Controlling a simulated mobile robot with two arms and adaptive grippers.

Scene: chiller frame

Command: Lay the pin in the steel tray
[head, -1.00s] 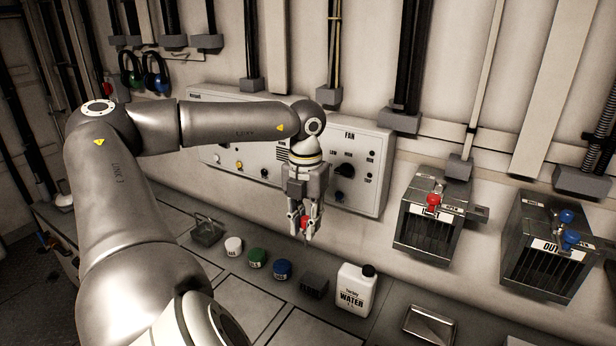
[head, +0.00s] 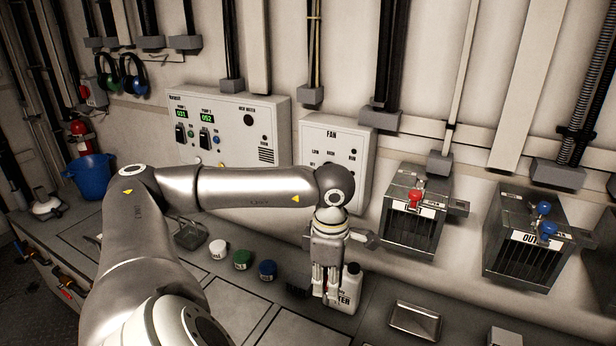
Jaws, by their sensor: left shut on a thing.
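The steel tray (head: 415,322) is a shallow, empty metal dish on the bench at the lower right. My left gripper (head: 325,290) points down in front of the white water bottle (head: 350,287), to the left of the tray. Its fingers are close together, shut on the pin. The pin itself is hidden by the fingers now; a red part of it showed between them a second ago. My right gripper is not in view.
White, green and blue-lidded jars (head: 242,259) stand left of the gripper. The inlet box (head: 408,228) with a red knob and the outlet box (head: 525,245) with blue knobs are on the wall behind the tray. The bench between bottle and tray is clear.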

